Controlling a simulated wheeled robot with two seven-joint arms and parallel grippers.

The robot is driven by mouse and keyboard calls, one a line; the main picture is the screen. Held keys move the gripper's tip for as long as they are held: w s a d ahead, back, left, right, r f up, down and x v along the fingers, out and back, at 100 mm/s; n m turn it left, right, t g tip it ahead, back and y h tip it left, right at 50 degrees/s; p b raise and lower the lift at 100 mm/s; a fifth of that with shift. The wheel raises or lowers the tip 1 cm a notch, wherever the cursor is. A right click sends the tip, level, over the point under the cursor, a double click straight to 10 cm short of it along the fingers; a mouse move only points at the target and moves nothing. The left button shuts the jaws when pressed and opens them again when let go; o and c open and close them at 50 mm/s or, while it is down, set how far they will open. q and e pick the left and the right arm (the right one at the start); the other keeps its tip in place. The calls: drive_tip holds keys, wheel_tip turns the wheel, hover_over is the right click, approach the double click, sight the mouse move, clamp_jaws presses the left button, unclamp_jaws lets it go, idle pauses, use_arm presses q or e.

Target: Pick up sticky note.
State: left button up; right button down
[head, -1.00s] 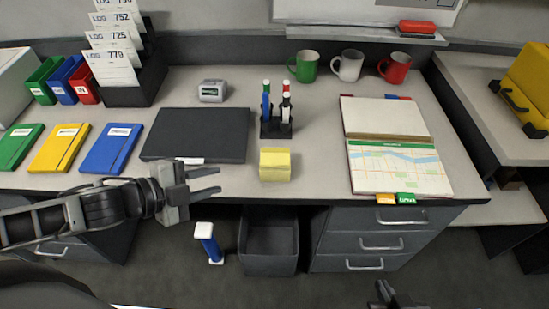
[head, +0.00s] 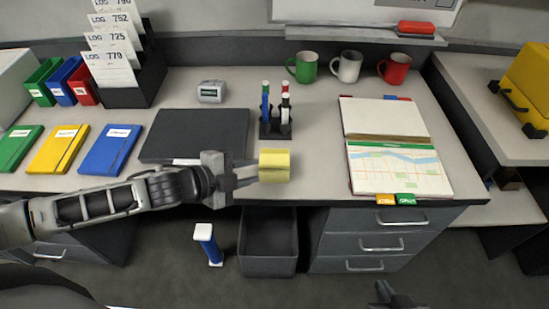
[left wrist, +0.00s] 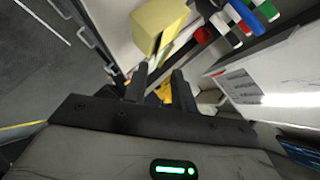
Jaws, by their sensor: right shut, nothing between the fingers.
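The yellow sticky note block (head: 274,166) sits at the front edge of the desk, below the pen holder. My left gripper (head: 256,173) is at the block's left side, with its fingers apart and pointing at it. In the left wrist view the block (left wrist: 157,22) shows beyond the tips of the two fingers (left wrist: 160,78), and the gap between the fingers holds no part of it. Whether a fingertip touches the block I cannot tell. My right gripper (head: 384,291) is low at the bottom of the head view, away from the desk, shut and empty.
A black pen holder (head: 276,129) with markers stands behind the block. A dark flat pad (head: 193,134) lies to the left and an open planner (head: 400,168) to the right. A dark bin (head: 268,240) and drawers (head: 362,243) are below the desk edge.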

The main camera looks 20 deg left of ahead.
sight(272, 168)
use_arm(q)
drive_tip(key=x, duration=0.5)
drive_tip(key=shift+f, duration=0.25)
clamp_jaws()
